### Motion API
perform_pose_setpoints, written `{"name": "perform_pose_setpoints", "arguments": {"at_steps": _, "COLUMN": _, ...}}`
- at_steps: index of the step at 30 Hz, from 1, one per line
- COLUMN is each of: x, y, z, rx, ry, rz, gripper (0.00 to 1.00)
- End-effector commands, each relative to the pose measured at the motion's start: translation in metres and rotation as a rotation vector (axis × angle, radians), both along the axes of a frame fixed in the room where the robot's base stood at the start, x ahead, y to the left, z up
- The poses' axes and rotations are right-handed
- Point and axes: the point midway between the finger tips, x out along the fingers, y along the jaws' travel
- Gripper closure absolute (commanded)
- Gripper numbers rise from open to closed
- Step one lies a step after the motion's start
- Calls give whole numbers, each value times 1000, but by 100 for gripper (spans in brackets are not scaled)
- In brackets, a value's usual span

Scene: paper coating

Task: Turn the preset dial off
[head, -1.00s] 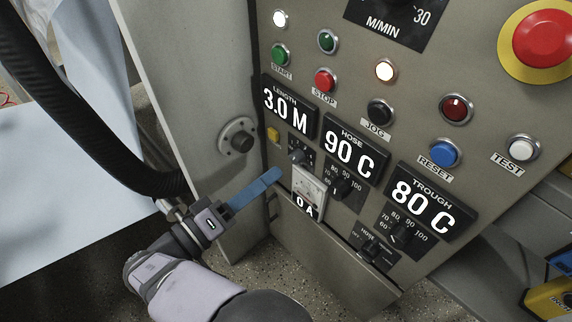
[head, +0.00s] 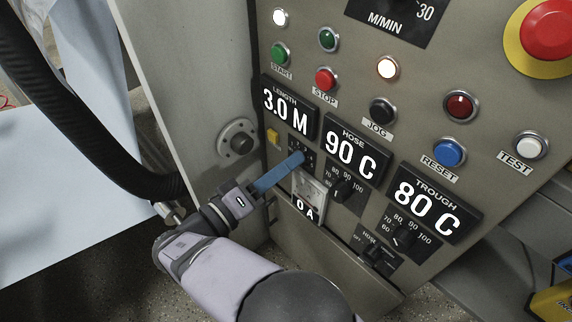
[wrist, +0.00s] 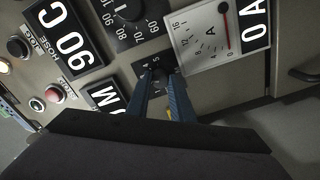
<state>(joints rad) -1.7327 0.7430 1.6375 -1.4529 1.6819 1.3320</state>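The preset dial (head: 303,145) is a small black dial plate below the LENGTH display, above the ammeter. In the head view my gripper (head: 299,158) reaches its face from the lower left, and the blue fingers hide most of the knob. In the wrist view the dial's dark knob (wrist: 158,74) shows between the two blue fingertips. A gap shows between the fingers of my gripper (wrist: 160,80), so it looks open around the knob. I cannot tell whether either finger touches it. The knob's pointer direction is not clear.
The ammeter (head: 309,194) sits just below the dial, reading 0 A. The hose dial (head: 342,188) and trough dial (head: 404,236) lie to the right. The LENGTH display (head: 289,110) reads 3.0 M.

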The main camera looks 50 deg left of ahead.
Motion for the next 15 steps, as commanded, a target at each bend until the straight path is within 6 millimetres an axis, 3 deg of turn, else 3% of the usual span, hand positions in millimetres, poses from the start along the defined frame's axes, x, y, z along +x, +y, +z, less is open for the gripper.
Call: {"name": "perform_pose_setpoints", "arguments": {"at_steps": 15, "x": 0, "y": 0, "z": 3, "rx": -101, "ry": -1, "rz": 0, "gripper": 100}}
